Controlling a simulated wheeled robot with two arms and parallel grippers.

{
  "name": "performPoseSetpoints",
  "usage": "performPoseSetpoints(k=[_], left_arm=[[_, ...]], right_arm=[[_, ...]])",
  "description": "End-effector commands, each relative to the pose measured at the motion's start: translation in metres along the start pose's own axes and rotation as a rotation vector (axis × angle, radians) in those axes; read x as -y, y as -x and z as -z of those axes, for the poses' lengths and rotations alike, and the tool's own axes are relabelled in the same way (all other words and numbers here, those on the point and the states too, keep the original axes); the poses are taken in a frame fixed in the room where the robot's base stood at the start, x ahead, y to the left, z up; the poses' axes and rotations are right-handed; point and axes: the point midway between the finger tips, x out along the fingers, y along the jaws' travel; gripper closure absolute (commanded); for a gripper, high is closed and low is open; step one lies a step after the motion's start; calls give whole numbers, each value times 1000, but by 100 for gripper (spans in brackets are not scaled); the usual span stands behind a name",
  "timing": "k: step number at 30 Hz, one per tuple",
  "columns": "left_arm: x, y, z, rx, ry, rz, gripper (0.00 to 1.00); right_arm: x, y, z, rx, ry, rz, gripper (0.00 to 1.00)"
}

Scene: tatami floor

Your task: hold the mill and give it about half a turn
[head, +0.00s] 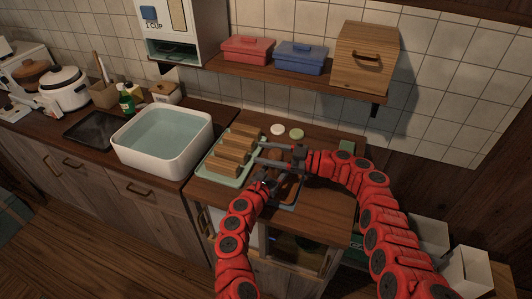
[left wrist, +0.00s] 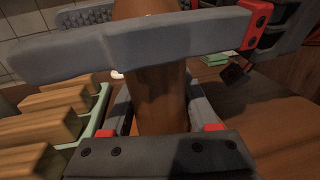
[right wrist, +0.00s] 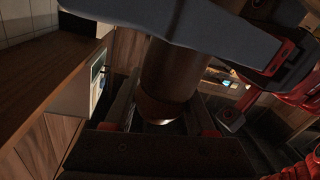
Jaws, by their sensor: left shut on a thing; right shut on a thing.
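The mill is a brown wooden cylinder, standing between my two grippers; it shows in the left wrist view (left wrist: 157,100) and in the right wrist view (right wrist: 170,72). In the head view the grippers largely hide it. My left gripper (head: 275,179) is shut on the mill, with a finger on either side of it.
A green tray (head: 199,171) with several brown blocks stands just left of the grippers. A white disc (head: 277,129) and a green disc (head: 296,134) lie behind. A white basin (head: 127,148) of water stands further left. A shelf (head: 248,81) with boxes hangs above.

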Motion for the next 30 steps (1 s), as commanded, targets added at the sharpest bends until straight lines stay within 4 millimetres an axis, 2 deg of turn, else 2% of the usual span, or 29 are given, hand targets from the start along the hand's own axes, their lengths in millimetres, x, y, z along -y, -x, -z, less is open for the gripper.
performPoseSetpoints(k=[11,30], left_arm=[[1,0,0,1,-1,2,100],[2,-1,-1,2,0,5,100]], right_arm=[[1,-4,-3,22,2,-91,100],[-11,0,-7,128,-7,-536,100]])
